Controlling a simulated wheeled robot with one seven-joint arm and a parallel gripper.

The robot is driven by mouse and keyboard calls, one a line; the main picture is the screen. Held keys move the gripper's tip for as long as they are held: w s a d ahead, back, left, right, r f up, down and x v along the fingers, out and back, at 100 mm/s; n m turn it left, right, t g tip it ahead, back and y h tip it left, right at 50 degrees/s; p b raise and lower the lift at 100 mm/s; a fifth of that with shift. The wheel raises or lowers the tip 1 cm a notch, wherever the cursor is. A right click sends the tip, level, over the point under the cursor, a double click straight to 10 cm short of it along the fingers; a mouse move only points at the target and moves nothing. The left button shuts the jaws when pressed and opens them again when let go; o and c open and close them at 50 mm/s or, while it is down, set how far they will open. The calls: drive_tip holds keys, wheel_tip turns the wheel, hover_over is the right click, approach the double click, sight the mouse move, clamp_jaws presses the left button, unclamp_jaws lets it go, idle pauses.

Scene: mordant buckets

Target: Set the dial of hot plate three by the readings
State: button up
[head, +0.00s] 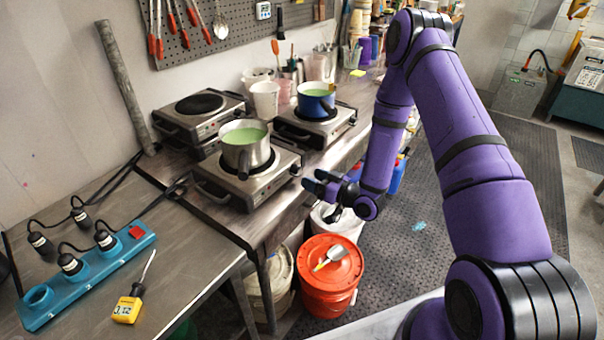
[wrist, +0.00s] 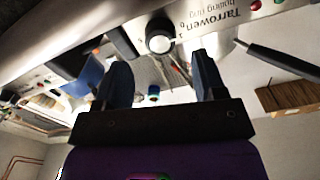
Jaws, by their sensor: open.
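A hot plate (head: 213,187) stands nearest on the bench, bearing a steel pot (head: 262,157) of pale green liquid. Another hot plate (head: 342,121) behind it bears a blue pot (head: 316,104) of green liquid. A bare hot plate (head: 200,103) sits at the back left. I cannot tell which is number three. My gripper (head: 322,193) is open and empty, off the near plate's right front corner. In the wrist view, a round dial (wrist: 159,37) on a "Tarrowen" panel (wrist: 205,30) lies beyond and between my gripper's open fingers (wrist: 162,78). The dial's setting is unclear.
A yellow meter (head: 127,309) with a probe and small digits lies beside a blue socket strip (head: 85,275) with black plugs. Below the bench edge stand an orange lidded bucket (head: 318,296) and pale buckets (head: 268,277). Dark floor right of them is open.

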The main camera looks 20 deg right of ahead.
sight(300, 173)
drive_tip(key=shift+x, duration=2.45)
drive_tip(key=c, duration=0.9)
drive_tip(key=shift+m, duration=0.4)
drive_tip(key=m, duration=0.2)
drive_tip(key=shift+d+m, duration=0.1)
drive_tip(key=shift+m, duration=0.3)
drive_tip(key=m, duration=0.3)
drive_tip(key=shift+m, duration=0.4)
drive_tip(key=m, duration=0.6)
drive_tip(key=shift+s+m, duration=0.1)
drive_tip(key=shift+m, duration=0.3)
drive_tip(key=shift+f, duration=0.1)
